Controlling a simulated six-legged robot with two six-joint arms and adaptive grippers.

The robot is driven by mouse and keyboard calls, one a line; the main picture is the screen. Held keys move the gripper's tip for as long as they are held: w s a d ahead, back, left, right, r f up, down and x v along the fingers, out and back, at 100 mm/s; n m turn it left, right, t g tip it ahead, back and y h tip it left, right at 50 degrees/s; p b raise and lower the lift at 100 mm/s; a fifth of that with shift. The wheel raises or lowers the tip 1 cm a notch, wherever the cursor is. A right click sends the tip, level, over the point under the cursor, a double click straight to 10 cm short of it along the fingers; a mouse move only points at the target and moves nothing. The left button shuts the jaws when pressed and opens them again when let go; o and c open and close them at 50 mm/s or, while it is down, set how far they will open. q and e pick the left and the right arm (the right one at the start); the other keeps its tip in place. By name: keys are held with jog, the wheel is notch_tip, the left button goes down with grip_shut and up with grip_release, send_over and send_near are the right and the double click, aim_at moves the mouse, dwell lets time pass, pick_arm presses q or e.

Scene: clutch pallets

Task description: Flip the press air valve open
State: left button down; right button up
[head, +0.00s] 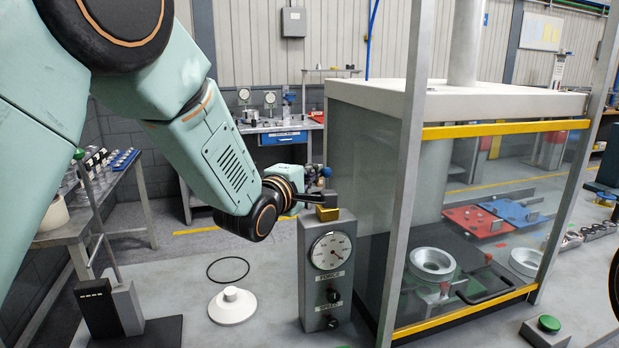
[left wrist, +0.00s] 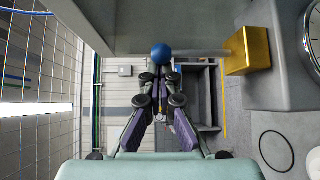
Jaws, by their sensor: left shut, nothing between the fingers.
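The valve's brass-yellow block (head: 327,214) sits on top of the grey gauge box (head: 312,280), with a dark grey piece above it. The brass block also shows in the left wrist view (left wrist: 249,50). A blue ball knob (left wrist: 161,54) is just beyond my left fingertips; it also shows in the head view (head: 326,171). My left gripper (head: 316,176) is shut and empty; its fingertips in the left wrist view (left wrist: 161,72) point at the knob. I cannot tell whether they touch it. My forearm and wrist partly hide the lever. My right gripper is out of view.
The press enclosure (head: 455,101), with clear panels and yellow rails, stands close right of the gauge box. A white disc (head: 232,306) and a black ring (head: 228,269) lie on the grey table. A green button (head: 548,324) is at front right.

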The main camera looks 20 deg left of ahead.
aim_at(325, 172)
pick_arm(q)
jog(key=shift+f+m+t+b, duration=0.3)
jog(key=shift+f+b, duration=0.05)
jog(key=shift+b, duration=0.15)
jog(key=s+d+m+t+b, duration=0.1)
jog(key=b, duration=0.3)
jog(key=shift+s+m+t, duration=0.3)
jog(key=shift+m, duration=0.1)
jog(key=shift+s+d+m+h+b, duration=0.1)
jog(key=shift+d+m+h+b, duration=0.1)
jog(key=shift+m+h+b, duration=0.15)
jog(key=shift+s+d+r, duration=0.15)
jog(key=shift+s+d, duration=0.05)
jog(key=shift+s, duration=0.25)
jog(key=shift+w, duration=0.2)
